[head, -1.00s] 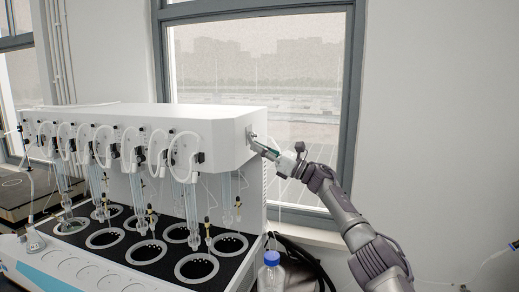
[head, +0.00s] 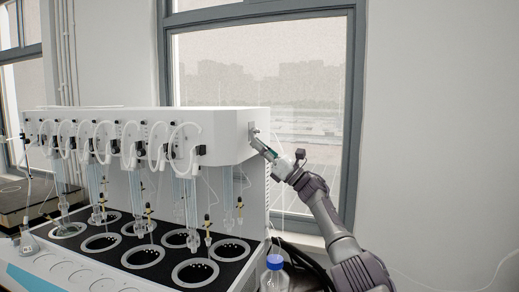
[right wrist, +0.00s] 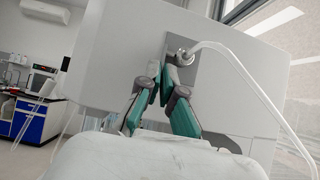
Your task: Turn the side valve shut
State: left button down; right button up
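The white distiller (head: 190,121) has a small metal side valve (head: 254,131) high on its right end. In the right wrist view the valve (right wrist: 183,54) shows as a round metal fitting with a white tube running off to the right. My right gripper (head: 262,146) reaches up to this end panel just below the valve. In the wrist view the green-padded fingers of my right gripper (right wrist: 161,75) point at the panel, their tips close together just left of the fitting. I cannot tell whether a handle is between the tips. My left gripper is out of view.
Glass tubes and white hoses hang along the distiller's front above round heating wells (head: 195,272). A blue-capped bottle (head: 274,275) stands at its right foot beside black hoses. A window (head: 262,95) is behind. Space right of my arm is clear.

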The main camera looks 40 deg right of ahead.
jog(key=o, duration=0.4)
jog(key=shift+o, duration=0.2)
jog(key=v, duration=1.2)
jog(key=shift+d, duration=0.1)
